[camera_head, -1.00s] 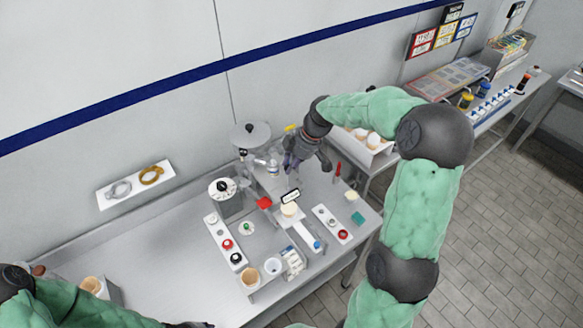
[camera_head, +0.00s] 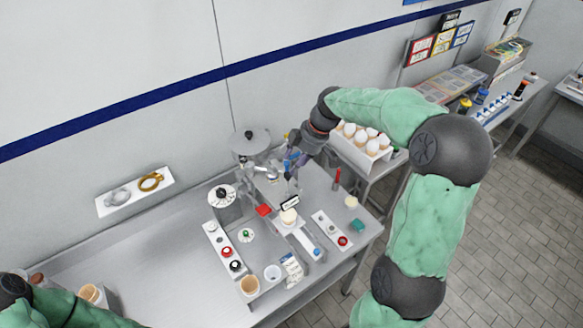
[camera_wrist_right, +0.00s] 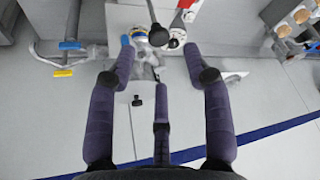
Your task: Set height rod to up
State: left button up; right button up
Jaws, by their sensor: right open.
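A grey machine stands on the steel table, with a round bowl-like top (camera_head: 250,142) that carries a black knob. In the right wrist view a thin rod with a black ball knob (camera_wrist_right: 158,35) points toward my fingers; I cannot tell for certain that it is the height rod or which way it is set. My right gripper (camera_head: 291,164) is at the machine's right side, its fingers dark purple. In the wrist view the right gripper (camera_wrist_right: 158,55) is open, with the knob between its spread outer fingers and no clear contact. My left gripper is outside the picture; only its green arm (camera_head: 60,305) shows.
A white board with several knobs (camera_head: 222,247), cups (camera_head: 250,284) and a red piece (camera_head: 264,210) are on the table. A tray of white rounded things (camera_head: 362,140) stands to the right. In the wrist view a blue-and-yellow-ended bar (camera_wrist_right: 65,60) lies left of the fingers.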

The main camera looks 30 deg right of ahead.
jog(key=v, duration=0.7)
dwell(0.5)
